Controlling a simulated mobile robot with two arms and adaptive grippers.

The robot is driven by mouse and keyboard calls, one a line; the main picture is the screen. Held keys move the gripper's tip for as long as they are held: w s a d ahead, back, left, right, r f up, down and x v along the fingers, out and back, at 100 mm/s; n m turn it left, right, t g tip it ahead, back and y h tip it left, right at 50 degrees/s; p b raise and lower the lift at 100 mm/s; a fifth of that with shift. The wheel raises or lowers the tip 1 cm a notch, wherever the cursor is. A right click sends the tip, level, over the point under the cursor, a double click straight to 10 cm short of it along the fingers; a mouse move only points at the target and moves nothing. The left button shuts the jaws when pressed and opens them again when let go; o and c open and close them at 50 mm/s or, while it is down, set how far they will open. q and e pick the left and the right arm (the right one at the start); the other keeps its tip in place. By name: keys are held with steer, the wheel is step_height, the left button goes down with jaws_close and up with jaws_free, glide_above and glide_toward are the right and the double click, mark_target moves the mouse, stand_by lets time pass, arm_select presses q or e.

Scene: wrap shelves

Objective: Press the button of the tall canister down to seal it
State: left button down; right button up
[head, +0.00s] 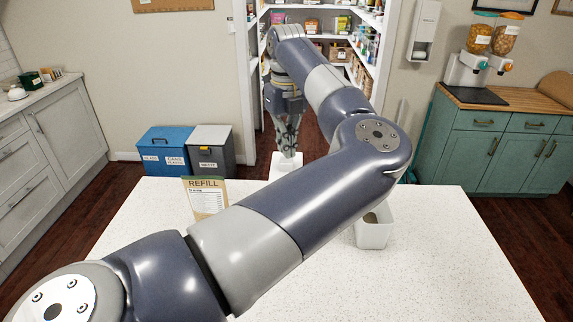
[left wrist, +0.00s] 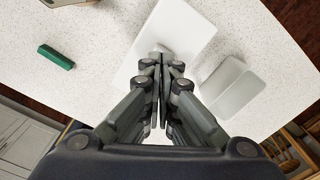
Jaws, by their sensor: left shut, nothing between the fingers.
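The white tall canister (head: 287,160) stands at the back of the white counter, its lower part hidden behind my left arm in the head view. My left gripper (head: 288,151) points down at its top, shut and empty. In the left wrist view the canister's pale top (left wrist: 185,30) lies under the shut fingertips (left wrist: 159,58). A small light round shape, seemingly the button (left wrist: 164,49), shows at the tips and is partly hidden by them. I cannot tell whether the tips touch it or whether it is down. My right gripper is not in view.
A refill packet (head: 206,197) stands on the counter at left. A white container (head: 374,233) stands at right, partly behind my arm. A dark green block (left wrist: 56,57) lies on the counter in the left wrist view. Blue (head: 166,150) and grey (head: 211,150) bins stand beyond the counter.

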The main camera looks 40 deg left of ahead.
arm_select(q)
steer(key=shift+f, duration=0.1)
steer(key=shift+f+b, duration=0.7)
steer(key=shift+f, duration=0.05)
steer(key=shift+f+b, duration=1.1)
steer(key=shift+f, duration=0.3)
steer(key=shift+r+p, duration=1.8)
steer(key=shift+r, duration=1.3)
steer(key=shift+r+p, duration=0.35)
steer(key=shift+r, duration=0.4)
